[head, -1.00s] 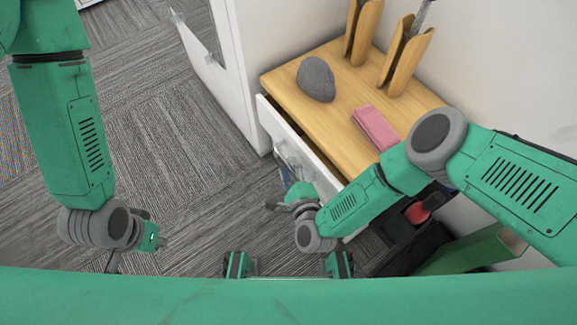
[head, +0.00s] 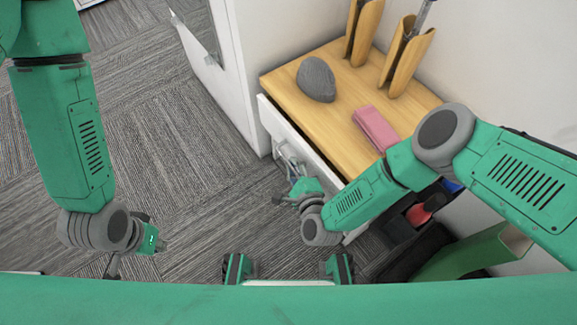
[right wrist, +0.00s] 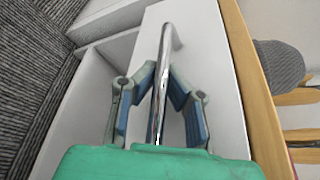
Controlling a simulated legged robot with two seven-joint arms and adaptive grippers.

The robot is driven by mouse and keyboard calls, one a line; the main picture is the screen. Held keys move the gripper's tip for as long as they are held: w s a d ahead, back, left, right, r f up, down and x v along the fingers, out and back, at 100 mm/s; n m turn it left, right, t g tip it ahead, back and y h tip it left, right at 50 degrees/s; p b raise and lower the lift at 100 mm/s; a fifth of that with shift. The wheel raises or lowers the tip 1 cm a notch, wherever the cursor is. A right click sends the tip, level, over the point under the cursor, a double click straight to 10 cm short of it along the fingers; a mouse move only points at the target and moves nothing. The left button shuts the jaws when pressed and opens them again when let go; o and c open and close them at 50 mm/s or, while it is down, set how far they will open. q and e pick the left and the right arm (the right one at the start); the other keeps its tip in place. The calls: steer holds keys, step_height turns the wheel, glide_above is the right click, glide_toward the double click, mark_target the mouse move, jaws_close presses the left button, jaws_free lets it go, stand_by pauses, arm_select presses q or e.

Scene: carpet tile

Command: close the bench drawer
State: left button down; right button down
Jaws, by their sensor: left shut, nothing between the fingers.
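The white bench drawer (head: 293,133) stands partly out of the bench under its wooden top (head: 340,105), with a gap behind its front. In the right wrist view its pale front (right wrist: 205,60) carries a shiny bar handle (right wrist: 164,50). My right gripper (head: 283,197) is at the drawer front. In the right wrist view the fingers of my right gripper (right wrist: 161,68) lie on both sides of the handle, their tips close to it. Whether they press on it is unclear. My left gripper (head: 158,240) is shut and empty, over the carpet well left of the drawer.
A grey stone-like object (head: 316,79), a pink block (head: 376,128) and two wooden holders (head: 407,55) stand on the bench top. A white cabinet (head: 255,60) stands at its left end. A green bin (head: 470,250) is at lower right. Carpet (head: 180,130) left of the drawer is clear.

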mark_target(300, 155)
steer(key=shift+w+d+r, duration=0.25)
steer(key=shift+w+d, duration=0.3)
steer(key=shift+w, duration=0.05)
steer(key=shift+w+d+r, duration=0.2)
steer(key=shift+w+d, duration=0.3)
steer(key=shift+w, duration=0.05)
steer(key=shift+a, duration=0.1)
steer(key=c, duration=1.6)
jaws_free()
steer(key=shift+r, duration=0.15)
steer(key=shift+s, duration=0.15)
steer(key=shift+f, duration=0.2)
steer(key=shift+s, duration=0.25)
steer(key=v, duration=1.1)
steer(key=shift+s, duration=0.2)
steer(key=shift+r, duration=0.1)
